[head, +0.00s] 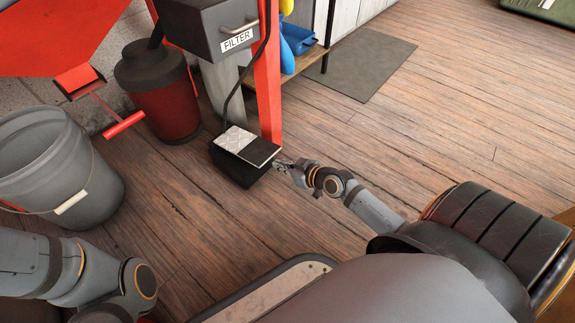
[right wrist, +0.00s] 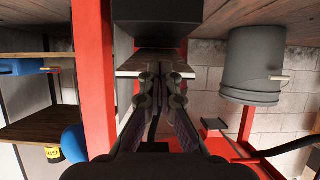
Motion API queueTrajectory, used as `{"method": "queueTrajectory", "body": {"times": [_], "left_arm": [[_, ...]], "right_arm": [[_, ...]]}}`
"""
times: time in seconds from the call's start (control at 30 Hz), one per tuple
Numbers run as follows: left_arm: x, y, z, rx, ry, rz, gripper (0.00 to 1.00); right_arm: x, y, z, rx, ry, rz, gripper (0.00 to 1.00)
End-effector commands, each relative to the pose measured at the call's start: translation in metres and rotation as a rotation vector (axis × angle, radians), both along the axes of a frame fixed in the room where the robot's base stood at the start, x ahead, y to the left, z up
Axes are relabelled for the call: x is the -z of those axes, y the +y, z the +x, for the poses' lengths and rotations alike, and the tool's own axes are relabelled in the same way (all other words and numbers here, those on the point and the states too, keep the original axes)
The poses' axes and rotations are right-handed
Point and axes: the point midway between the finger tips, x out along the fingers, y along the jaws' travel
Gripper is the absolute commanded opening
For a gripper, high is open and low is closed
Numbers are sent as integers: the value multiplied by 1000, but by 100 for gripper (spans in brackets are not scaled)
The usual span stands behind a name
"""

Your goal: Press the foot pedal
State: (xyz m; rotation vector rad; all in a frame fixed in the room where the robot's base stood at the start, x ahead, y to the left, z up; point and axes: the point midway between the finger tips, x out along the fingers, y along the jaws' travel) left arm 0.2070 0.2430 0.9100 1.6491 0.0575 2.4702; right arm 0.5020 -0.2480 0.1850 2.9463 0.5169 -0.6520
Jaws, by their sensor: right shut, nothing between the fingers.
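The foot pedal (head: 236,139) is a low black box on the wooden floor, with a silver tread plate and a black pad on top. A dark cable rises from its back. My right gripper (head: 279,163) is shut and empty beside the pedal's right front end, with its fingertips very close to it; I cannot tell whether they touch. In the right wrist view, which is turned upside down, the shut fingers (right wrist: 162,72) overlap the pedal's pale plate (right wrist: 128,66) and hide part of it. My left arm shows at the lower left in the head view, but its gripper does not.
A red and black canister (head: 165,100) and a grey bucket (head: 50,165) stand to the left. A grey mat (head: 365,62) lies at the back right. Floor to the right is clear.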

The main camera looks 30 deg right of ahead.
Motion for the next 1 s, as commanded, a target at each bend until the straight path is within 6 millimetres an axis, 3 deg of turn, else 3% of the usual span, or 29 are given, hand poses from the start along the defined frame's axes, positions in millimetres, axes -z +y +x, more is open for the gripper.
{"method": "queueTrajectory", "body": {"times": [0.1, 0.3, 1.0], "left_arm": [[0, 0, 0, 0, 0, 0, 0], [-1, 0, 0, 0, 0, 0, 0], [-1, 0, 0, 0, 0, 0, 0]], "right_arm": [[-12, -7, -20, -6, -6, -7, 0], [-23, -12, -33, 1, -14, -1, 0], [-26, -12, -34, 1, -18, 4, 0]]}}
